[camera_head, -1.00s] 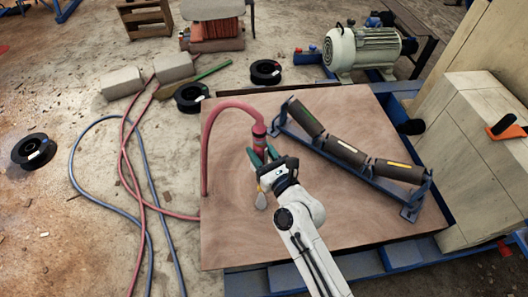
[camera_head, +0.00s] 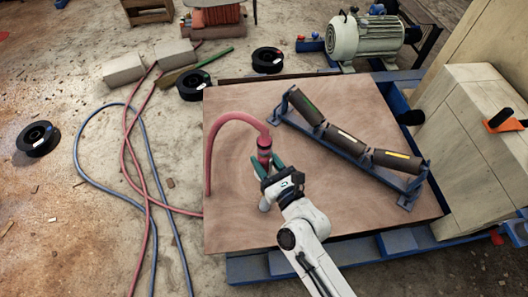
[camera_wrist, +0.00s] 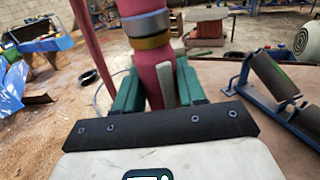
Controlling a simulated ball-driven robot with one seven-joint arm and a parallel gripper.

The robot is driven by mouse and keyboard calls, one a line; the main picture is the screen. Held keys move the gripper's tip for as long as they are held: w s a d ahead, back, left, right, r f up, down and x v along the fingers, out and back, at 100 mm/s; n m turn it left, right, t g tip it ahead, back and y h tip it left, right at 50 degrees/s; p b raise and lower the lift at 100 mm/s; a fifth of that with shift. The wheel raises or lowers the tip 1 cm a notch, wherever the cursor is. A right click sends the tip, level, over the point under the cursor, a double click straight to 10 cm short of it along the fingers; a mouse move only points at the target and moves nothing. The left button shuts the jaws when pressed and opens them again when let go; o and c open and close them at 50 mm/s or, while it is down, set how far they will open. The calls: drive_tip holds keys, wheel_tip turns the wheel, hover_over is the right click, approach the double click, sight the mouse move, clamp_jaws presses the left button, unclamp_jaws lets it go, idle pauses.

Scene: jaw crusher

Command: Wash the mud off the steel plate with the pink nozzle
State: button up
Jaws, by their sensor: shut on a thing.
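The pink nozzle (camera_head: 264,146) stands roughly upright in my gripper (camera_head: 268,166), with its pink hose arching up and left from its top end. In the wrist view my green-fingered gripper (camera_wrist: 158,95) is shut around the nozzle body (camera_wrist: 150,55), which has grey-blue and brass bands. The steel plate (camera_head: 235,215) is a wide brownish board under the gripper. Its surface looks evenly brown with faint swirl marks, and I cannot tell mud from bare plate. No water shows. The nozzle's lower end is hidden by the gripper.
A blue roller frame (camera_head: 350,150) with dark rollers lies on the plate's right part. Red and blue hoses (camera_head: 85,178) and black spools (camera_head: 37,138) lie on the floor at left.

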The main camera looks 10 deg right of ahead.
drive_tip(key=shift+s+r+p, duration=0.15)
drive_tip(key=shift+s+p, duration=0.6)
drive_tip(key=shift+s, duration=0.9)
drive_tip(key=shift+a+p, duration=3.7)
drive_tip(key=shift+a, duration=1.25)
drive_tip(key=w+b, duration=0.5)
drive_tip(key=w, duration=0.5)
drive_tip(key=shift+b, duration=0.4)
drive_tip(key=shift+w, duration=0.1)
